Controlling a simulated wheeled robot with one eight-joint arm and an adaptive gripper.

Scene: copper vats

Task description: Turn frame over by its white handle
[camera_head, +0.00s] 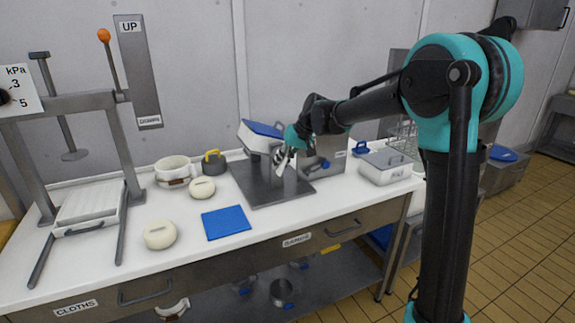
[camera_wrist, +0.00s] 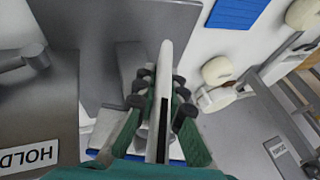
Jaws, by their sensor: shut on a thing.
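The frame (camera_head: 258,139) is a white-edged piece with a blue face, tilted on a stand on a grey metal plate (camera_head: 262,190). Its white handle (camera_wrist: 165,58) stands between my fingers in the wrist view, and a bit of it shows in the head view (camera_head: 283,163). My gripper (camera_wrist: 161,98) is shut on the white handle, at the frame's right side in the head view. My wrist hides part of the frame and its mount there. A white and blue edge shows under my fingers in the wrist view.
A steel box marked HOLD (camera_wrist: 35,110) stands close to my gripper. A lidded metal box (camera_head: 385,168) is to the right. A blue cloth (camera_head: 226,222), pale cheeses (camera_head: 160,235), a white mould (camera_head: 175,171) and a press (camera_head: 85,160) are to the left.

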